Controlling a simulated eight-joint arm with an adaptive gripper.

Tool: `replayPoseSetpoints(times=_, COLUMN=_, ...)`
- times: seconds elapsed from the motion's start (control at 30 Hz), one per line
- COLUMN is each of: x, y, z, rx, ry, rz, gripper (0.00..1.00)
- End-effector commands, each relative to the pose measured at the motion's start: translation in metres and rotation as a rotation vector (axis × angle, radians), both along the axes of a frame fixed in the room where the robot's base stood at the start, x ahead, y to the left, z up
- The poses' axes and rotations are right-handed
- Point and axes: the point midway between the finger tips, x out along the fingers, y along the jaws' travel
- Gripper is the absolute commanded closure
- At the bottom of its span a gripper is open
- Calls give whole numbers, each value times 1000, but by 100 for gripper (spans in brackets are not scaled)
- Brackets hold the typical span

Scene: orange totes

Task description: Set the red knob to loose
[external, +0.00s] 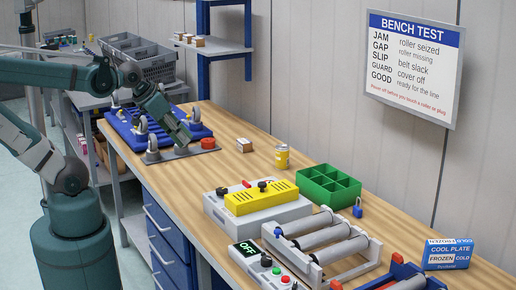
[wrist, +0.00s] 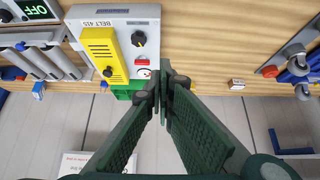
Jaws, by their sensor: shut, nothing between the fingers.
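A round red knob (external: 208,143) sits on a grey plate (external: 183,153) at the near end of the blue ribbed board. In the wrist view the red knob (wrist: 268,71) is at the right edge, beside grey casters. No "loose" mark can be read, so its setting cannot be told. My gripper (external: 187,140) looks close to the left of the knob in the external view; its height above the plate is unclear. In the wrist view my gripper (wrist: 165,72) has its fingertips together and empty, with the knob off to their right.
Casters (external: 152,148) stand on and beside the blue board (external: 140,120). A small box (external: 244,145), a yellow can (external: 282,156), a green divided bin (external: 328,186), a yellow-covered unit (external: 262,197) and a roller frame (external: 322,240) stand farther right. Bare wood lies around the small box.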

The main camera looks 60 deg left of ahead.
Motion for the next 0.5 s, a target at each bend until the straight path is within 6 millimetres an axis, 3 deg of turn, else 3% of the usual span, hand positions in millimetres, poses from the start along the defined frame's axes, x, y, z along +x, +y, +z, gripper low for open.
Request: replayPoseSetpoints(times=0.5, x=29, y=-3, z=19, rx=-4, ry=80, rz=-1, gripper=100)
